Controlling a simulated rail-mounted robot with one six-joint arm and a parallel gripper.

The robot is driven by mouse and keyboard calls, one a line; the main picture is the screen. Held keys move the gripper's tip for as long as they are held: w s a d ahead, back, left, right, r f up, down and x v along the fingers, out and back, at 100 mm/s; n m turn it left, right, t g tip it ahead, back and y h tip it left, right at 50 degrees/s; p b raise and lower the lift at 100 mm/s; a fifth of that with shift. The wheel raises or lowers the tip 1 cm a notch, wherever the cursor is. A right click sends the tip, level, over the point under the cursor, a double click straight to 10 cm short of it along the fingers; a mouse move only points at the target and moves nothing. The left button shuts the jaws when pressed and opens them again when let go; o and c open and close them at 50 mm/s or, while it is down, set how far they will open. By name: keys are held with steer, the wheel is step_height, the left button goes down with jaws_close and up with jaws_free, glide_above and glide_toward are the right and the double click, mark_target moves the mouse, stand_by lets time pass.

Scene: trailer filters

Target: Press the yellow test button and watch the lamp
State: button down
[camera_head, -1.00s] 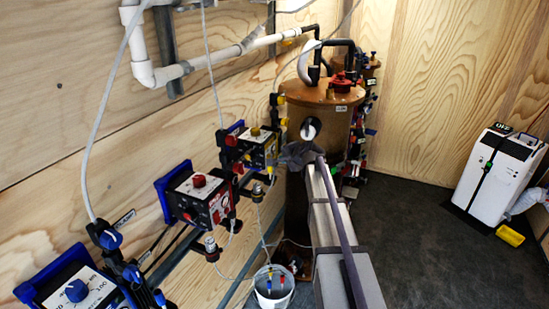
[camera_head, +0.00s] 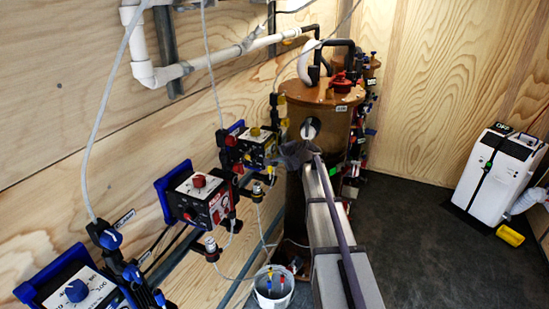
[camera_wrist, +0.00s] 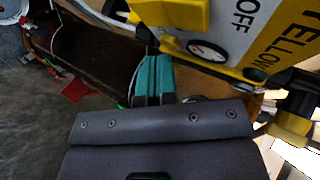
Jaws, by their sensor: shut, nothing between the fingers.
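The yellow unit (camera_head: 258,150) is a small box with a yellow knob on top, on the left wall beside the brown tank in the head view. In the wrist view, its panel (camera_wrist: 262,28) shows the words "OFF" and "YELLOW", a round gauge and a yellow block at its edge. I cannot pick out the test button or the lamp for certain. My gripper (camera_wrist: 152,80) shows teal fingers, shut and empty, below and left of the panel; contact with the unit is not visible. In the head view, my wrist hides the fingers.
The red unit (camera_head: 199,199) and blue unit (camera_head: 77,291) stand nearer along the left wall, with hanging cables. A brown tank (camera_head: 325,93) stands behind my wrist. A white bucket (camera_head: 273,294) is on the floor. A white machine (camera_head: 496,178) stands right; dark floor between is clear.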

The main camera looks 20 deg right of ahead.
steer(key=shift+w+a, duration=0.2)
stand_by(0.6)
steer(key=shift+s+d, duration=0.55)
steer(key=s+d, duration=0.3)
steer(key=shift+s+d, duration=0.25)
steer(key=shift+s, duration=0.05)
stand_by(0.7)
